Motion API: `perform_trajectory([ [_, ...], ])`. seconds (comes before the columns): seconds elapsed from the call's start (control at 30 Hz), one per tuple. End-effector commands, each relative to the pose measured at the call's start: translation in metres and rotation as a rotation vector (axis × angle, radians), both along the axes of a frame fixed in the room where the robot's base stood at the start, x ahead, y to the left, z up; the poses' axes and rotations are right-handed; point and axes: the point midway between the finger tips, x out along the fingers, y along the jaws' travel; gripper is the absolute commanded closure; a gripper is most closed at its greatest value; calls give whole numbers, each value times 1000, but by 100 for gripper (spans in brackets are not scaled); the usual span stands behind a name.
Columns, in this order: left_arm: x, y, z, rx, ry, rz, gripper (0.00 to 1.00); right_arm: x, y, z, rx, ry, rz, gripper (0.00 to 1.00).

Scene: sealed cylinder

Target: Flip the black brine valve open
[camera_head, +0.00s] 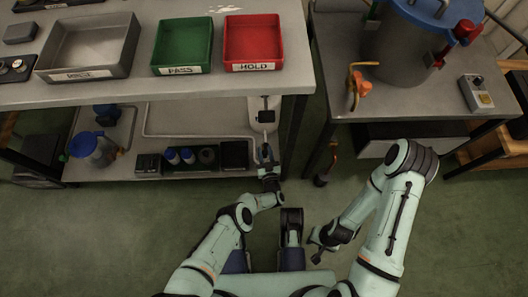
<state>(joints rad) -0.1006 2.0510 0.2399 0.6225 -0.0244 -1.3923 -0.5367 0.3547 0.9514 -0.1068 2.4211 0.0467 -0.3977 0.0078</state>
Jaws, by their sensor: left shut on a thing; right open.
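A white unit (262,128) with dark parts on it stands at the right end of the lower shelf, under the bench top. My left gripper (267,153) reaches to the front of this unit. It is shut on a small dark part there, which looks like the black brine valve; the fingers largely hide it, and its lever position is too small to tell. My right gripper (318,246) is open and empty, low over the floor in front of my body, well away from the shelf.
Grey, green (183,45) and red (252,42) trays stand on the bench top above. The lower shelf holds a blue-lidded jar (92,148) and a dark rack (190,160) of bottles left of my gripper. A second table (440,95) bears a large vessel (405,40).

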Motion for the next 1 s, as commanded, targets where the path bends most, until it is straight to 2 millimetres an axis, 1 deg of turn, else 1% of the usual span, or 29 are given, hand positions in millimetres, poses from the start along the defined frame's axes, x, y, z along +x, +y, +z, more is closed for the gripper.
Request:
perform_trajectory([
  [0.43, -1, -2, -1, -2, 4, 7, 97, 0, 0, 0, 0, 0, 0, 57],
  [0.47, -1, -2, -1, -2, 4, 7, 60, 0, 0, 0, 0, 0, 0, 57],
  [0.5, -1, -2, -1, -2, 4, 7, 47, 0, 0, 0, 0, 0, 0, 57],
  [1.0, 2, 2, 0, 0, 1, 8, 47, 0, 0, 0, 0, 0, 0, 57],
])
